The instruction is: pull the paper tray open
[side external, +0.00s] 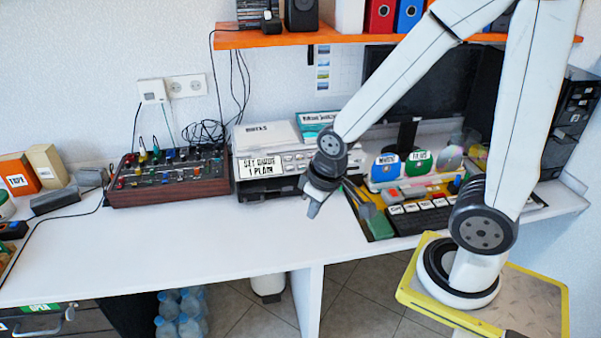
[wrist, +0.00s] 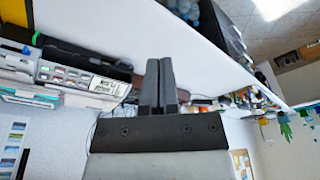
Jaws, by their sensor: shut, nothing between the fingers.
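The printer (side external: 298,160) stands on the white desk, with a white lid and a label on its front. Its paper tray (side external: 262,188) is the dark low part under the label, and it looks pushed in. In the wrist view, which is upside down, the printer (wrist: 75,78) lies left of the fingers, with a dark tray part (wrist: 85,60) along its front. My gripper (side external: 313,209) is in front of the printer's right end, pointing down above the desk and apart from the tray. Its fingers (wrist: 159,85) are together and empty. My wrist hides the printer's right front corner.
A mixer with wooden sides (side external: 170,177) stands left of the printer. Right of my gripper are a green brush (side external: 378,224), a keyboard (side external: 420,219) and labelled holders (side external: 386,168). An orange shelf (side external: 290,39) hangs above. The desk (side external: 215,235) in front of the printer is clear.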

